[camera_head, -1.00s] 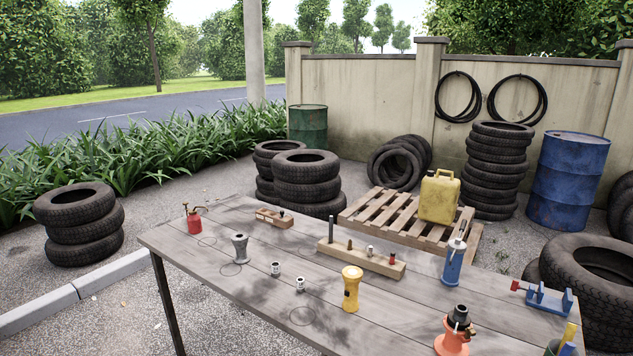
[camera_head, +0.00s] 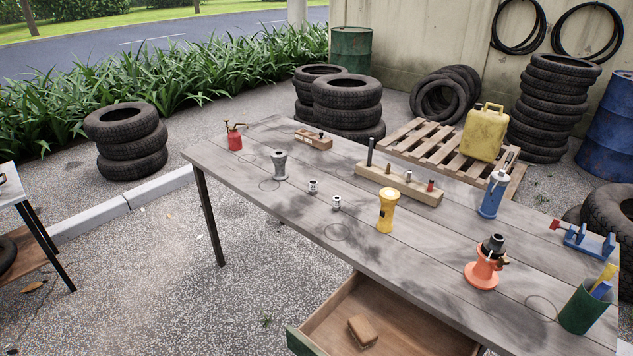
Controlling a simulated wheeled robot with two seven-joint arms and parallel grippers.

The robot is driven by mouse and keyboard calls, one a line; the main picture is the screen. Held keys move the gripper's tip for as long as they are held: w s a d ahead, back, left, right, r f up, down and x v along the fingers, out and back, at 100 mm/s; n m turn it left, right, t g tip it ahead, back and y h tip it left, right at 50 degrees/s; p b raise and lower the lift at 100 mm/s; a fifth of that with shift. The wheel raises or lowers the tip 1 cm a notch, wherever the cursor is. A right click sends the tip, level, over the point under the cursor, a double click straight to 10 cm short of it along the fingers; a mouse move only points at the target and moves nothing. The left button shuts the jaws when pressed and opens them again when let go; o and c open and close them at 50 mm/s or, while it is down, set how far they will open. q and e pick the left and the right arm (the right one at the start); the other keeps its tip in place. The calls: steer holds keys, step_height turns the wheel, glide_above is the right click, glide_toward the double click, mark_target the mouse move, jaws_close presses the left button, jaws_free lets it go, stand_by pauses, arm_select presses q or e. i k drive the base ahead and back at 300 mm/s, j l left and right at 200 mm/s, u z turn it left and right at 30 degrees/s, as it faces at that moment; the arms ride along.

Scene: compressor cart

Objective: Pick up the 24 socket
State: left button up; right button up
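Two small silver sockets stand on the grey wooden table (camera_head: 290,215). The left socket (camera_head: 313,186) is a little farther back, and the right socket (camera_head: 336,202) is nearer the yellow flashlight. Both have dark markings too small to read, so I cannot tell which is the 24. A wooden rail (camera_head: 400,187) behind them holds a tall dark post and several small pieces, one with red. Neither of my grippers is in view.
Around the sockets stand a grey flared piece (camera_head: 279,165), a yellow flashlight (camera_head: 386,212) and an orange jack-like tool (camera_head: 483,270). An open drawer (camera_head: 345,318) with a brown block (camera_head: 362,330) juts out below the table's front edge. Another table (camera_head: 12,190) stands far left.

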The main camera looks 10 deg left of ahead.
mark_target(313, 185)
steer(key=i+j+z, duration=0.15)
steer(key=z, duration=0.25)
steer(key=j+z, duration=0.3)
steer(key=z, duration=0.15)
steer(key=i+j+z, duration=0.1)
steer(key=j+z, duration=0.3)
steer(key=l, duration=0.1)
